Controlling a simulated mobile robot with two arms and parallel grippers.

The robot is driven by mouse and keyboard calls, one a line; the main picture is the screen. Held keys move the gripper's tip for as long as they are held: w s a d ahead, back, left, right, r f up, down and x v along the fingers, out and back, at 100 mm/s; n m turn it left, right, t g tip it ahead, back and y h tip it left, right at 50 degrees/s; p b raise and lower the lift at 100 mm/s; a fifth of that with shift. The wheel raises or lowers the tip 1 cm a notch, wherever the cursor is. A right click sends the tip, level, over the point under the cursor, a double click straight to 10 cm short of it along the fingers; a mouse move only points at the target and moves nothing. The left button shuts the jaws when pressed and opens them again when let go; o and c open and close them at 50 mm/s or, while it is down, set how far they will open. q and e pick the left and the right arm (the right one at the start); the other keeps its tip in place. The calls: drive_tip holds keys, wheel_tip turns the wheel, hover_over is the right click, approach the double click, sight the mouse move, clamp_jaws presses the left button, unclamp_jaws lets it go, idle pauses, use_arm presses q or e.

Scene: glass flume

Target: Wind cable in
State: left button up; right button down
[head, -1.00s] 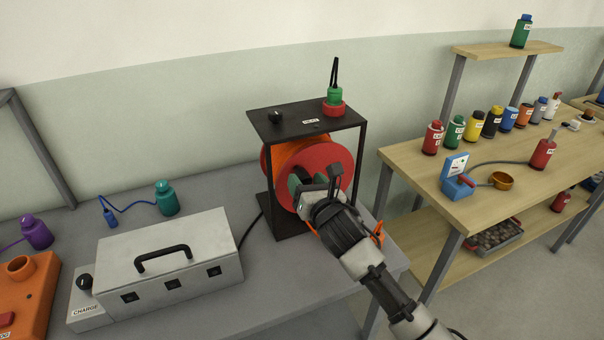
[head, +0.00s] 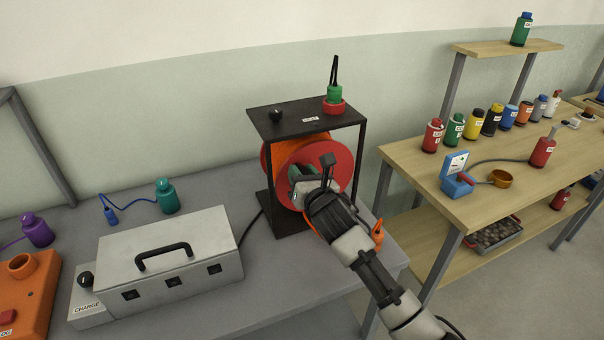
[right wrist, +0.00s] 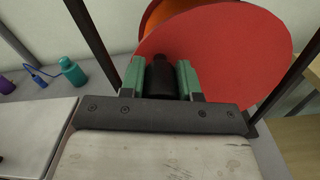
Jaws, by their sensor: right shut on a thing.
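The cable reel has a red disc (head: 341,158) with an orange drum (head: 290,147) behind it, set in a black frame (head: 278,222) on the grey bench. My right gripper (head: 305,184) is in front of the disc, shut on the reel's dark crank handle. In the right wrist view the handle (right wrist: 161,78) sits between the green-edged fingers, against the red disc (right wrist: 225,50). An orange cable end (head: 377,234) shows at the frame's right, beside my right arm. Part of the cable is hidden by the arm. My left gripper is not in view.
A black knob (head: 276,115) and a green plug in a red ring (head: 334,107) sit on the frame's top. A grey case (head: 185,245) stands to the left. A wooden bench (head: 505,190) with bottles is at the right.

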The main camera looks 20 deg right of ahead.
sight(287, 189)
drive_tip(key=f+n, duration=0.1)
drive_tip(key=n, duration=0.1)
drive_tip(key=a+f+n+p, duration=0.1)
drive_tip(key=f+n, duration=0.1)
drive_tip(key=n, duration=0.1)
drive_tip(key=a+f+n, duration=0.1)
drive_tip(key=n, duration=0.1)
drive_tip(key=shift+s+a+f+n, duration=0.15)
drive_tip(key=shift+a+f+n, duration=0.15)
drive_tip(key=shift+f, duration=0.1)
drive_tip(key=shift+f+n+p, duration=0.35)
drive_tip(key=shift+f+n, duration=0.4)
drive_tip(key=shift+n, duration=0.15)
drive_tip(key=c, duration=0.8)
unclamp_jaws()
drive_tip(key=shift+s, duration=0.1)
drive_tip(key=s+d, duration=0.1)
drive_tip(key=s, duration=0.9)
drive_tip(key=shift+s+d, duration=0.25)
drive_tip(key=shift+s, duration=0.05)
